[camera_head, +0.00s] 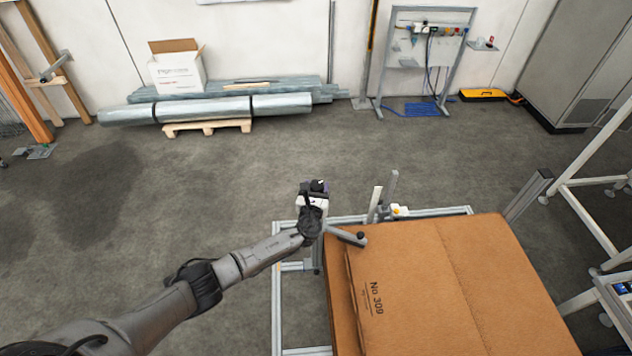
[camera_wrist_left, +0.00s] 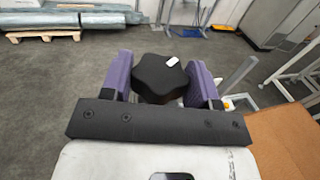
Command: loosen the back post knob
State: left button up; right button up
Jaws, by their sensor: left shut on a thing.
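The back post knob (camera_wrist_left: 160,78) is a black, lobed star knob with a small white mark on top, in the left wrist view. My left gripper (camera_wrist_left: 163,80) has its two purple fingers on either side of the knob and is shut on it. In the head view my left gripper (camera_head: 318,186) is at the end of my left arm, beyond the back left corner of the cardboard stack, and the knob is mostly hidden there. My right gripper is not in view.
A stack of brown cardboard (camera_head: 455,285) marked "No 309" lies on an aluminium frame (camera_head: 280,300). Upright posts (camera_head: 392,185) stand right of the gripper. A white machine frame (camera_head: 580,205) is at the right.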

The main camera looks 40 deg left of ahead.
pick_arm(q)
jog(key=shift+w+d+n+g+y, duration=0.1)
jog(key=shift+d+n+g+y, duration=0.05)
jog(key=shift+n+g+y, duration=0.9)
jog(key=n+g+y+b, duration=0.2)
jog(key=y, duration=0.1)
jog(key=shift+w+f+n+g, duration=0.1)
jog(key=shift+f+n+g, duration=0.05)
jog(key=shift+n+g, duration=0.15)
jog(key=n+g+y+b, duration=0.1)
jog(key=n+g+b, duration=0.1)
jog(key=n+g+y+b, duration=0.2)
jog(key=g, duration=0.1)
jog(key=shift+w+g, duration=0.1)
jog(key=shift+g, duration=0.25)
jog(key=shift+n+g+y+b, duration=0.45)
jog(key=shift+n+g+b, duration=0.7)
jog(key=shift+g+b, duration=0.65)
jog(key=shift+r, duration=0.2)
jog(key=o, duration=0.9)
